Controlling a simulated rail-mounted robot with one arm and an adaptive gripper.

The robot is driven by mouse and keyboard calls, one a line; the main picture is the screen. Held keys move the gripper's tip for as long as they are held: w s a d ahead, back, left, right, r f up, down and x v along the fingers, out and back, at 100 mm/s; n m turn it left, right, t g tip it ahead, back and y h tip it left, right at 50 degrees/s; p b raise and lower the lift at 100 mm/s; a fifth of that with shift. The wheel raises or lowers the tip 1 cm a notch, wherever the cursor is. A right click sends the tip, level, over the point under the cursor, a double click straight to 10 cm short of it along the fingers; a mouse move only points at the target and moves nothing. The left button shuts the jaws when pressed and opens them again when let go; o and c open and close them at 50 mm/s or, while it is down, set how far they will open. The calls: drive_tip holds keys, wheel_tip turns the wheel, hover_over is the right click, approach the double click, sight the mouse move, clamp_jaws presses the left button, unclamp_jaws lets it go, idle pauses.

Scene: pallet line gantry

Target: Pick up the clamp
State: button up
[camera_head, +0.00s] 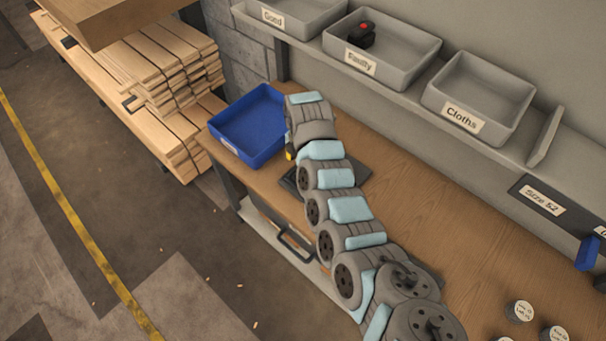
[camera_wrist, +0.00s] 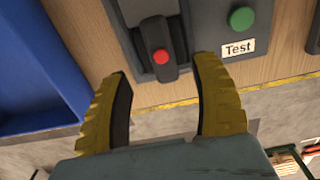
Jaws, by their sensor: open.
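A dark grey clamp (camera_wrist: 154,32) with a red button lies on a dark test plate (camera_wrist: 205,40) that has a green button and a "Test" label. My gripper (camera_wrist: 163,68) is open and empty. Its two yellow fingers have dark inner pads, and their tips lie to either side of the clamp's red-button end in the wrist view. I cannot tell how far they are from the plate. In the head view my arm hides the clamp and most of the gripper; the edge of the plate (camera_head: 289,184) shows beside the arm.
A blue tray (camera_head: 222,139) stands left of the arm on the wooden bench (camera_head: 455,235). On the shelf above are grey bins labelled Good (camera_head: 290,30), Faulty (camera_head: 400,84), holding a similar black, red-topped object (camera_head: 361,35), and Cloths (camera_head: 490,138). Small round labelled pieces (camera_head: 519,311) stand lower right.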

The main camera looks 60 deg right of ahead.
drive_tip(key=shift+s+d+f, duration=0.1)
drive_tip(key=shift+s+f, duration=0.05)
drive_tip(key=shift+f, duration=1)
drive_tip(key=shift+s+d+f, duration=0.1)
drive_tip(key=shift+s+f, duration=0.05)
drive_tip(key=shift+f, duration=1.2)
drive_tip(key=shift+f, duration=0.2)
drive_tip(key=shift+w, duration=0.1)
drive_tip(key=c, duration=1)
